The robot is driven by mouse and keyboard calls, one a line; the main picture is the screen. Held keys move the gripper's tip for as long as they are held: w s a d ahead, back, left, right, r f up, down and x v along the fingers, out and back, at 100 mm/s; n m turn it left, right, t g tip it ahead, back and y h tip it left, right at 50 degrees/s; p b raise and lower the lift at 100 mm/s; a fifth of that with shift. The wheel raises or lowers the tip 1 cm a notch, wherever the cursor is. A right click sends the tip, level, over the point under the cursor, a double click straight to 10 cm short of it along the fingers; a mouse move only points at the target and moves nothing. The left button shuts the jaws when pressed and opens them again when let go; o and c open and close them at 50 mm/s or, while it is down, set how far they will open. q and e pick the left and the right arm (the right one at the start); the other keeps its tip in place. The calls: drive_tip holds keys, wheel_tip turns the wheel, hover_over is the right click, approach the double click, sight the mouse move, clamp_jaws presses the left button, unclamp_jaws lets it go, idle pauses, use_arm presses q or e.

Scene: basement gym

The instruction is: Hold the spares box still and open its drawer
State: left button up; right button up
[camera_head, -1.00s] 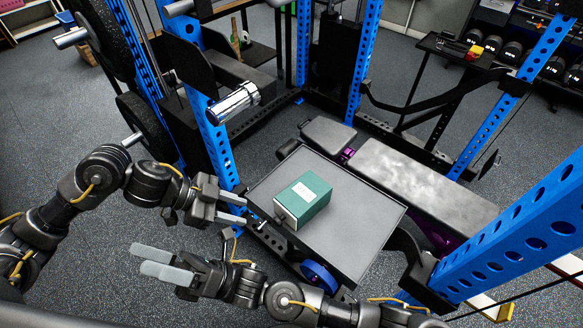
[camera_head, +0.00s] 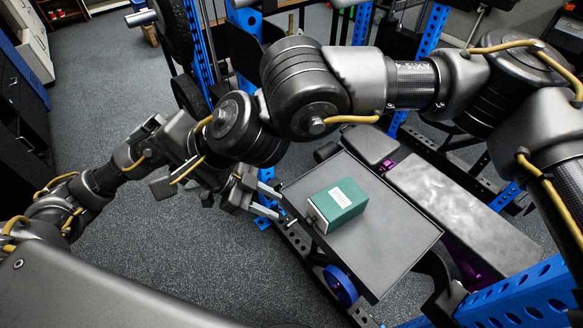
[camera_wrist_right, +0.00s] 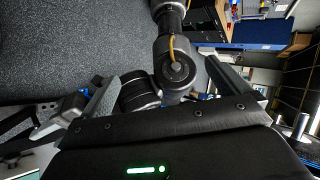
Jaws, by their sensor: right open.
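The spares box (camera_head: 338,203) is green with a white label and lies on a grey platform (camera_head: 375,255). Its pale drawer front, with a small dark knob (camera_head: 311,219), faces left and looks shut. My left gripper (camera_head: 281,203) is open and empty, its two fingers pointing at the drawer front from the platform's left edge, apart from the box. My right arm crosses the upper middle of the head view. Its gripper is left of the left gripper, partly hidden among the arm links. In the right wrist view, my right gripper (camera_wrist_right: 165,78) is open and empty, facing an arm joint.
A padded bench (camera_head: 440,195) lies right of the platform. Blue rack uprights (camera_head: 203,50) and weight plates stand behind, and a blue upright (camera_head: 530,295) is at the lower right. A blue wheel (camera_head: 340,285) is below the platform. The floor at left is clear.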

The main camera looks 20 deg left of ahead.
drive_tip(key=w+d+f+t+h, duration=0.3)
drive_tip(key=w+d+f, duration=0.1)
drive_tip(key=w+d, duration=0.4)
drive_tip(key=m+g+h, duration=0.2)
drive_tip(key=m+h, duration=0.6)
hover_over(342, 196)
drive_tip(key=w, duration=0.1)
wheel_tip(342, 196, down, 11)
drive_tip(key=shift+w+a+f, duration=0.1)
drive_tip(key=shift+f, duration=0.05)
drive_tip(key=shift+s+f+g, duration=0.3)
drive_tip(key=shift+s+g, duration=0.3)
wheel_tip(342, 196, down, 11)
drive_tip(key=shift+r, duration=0.1)
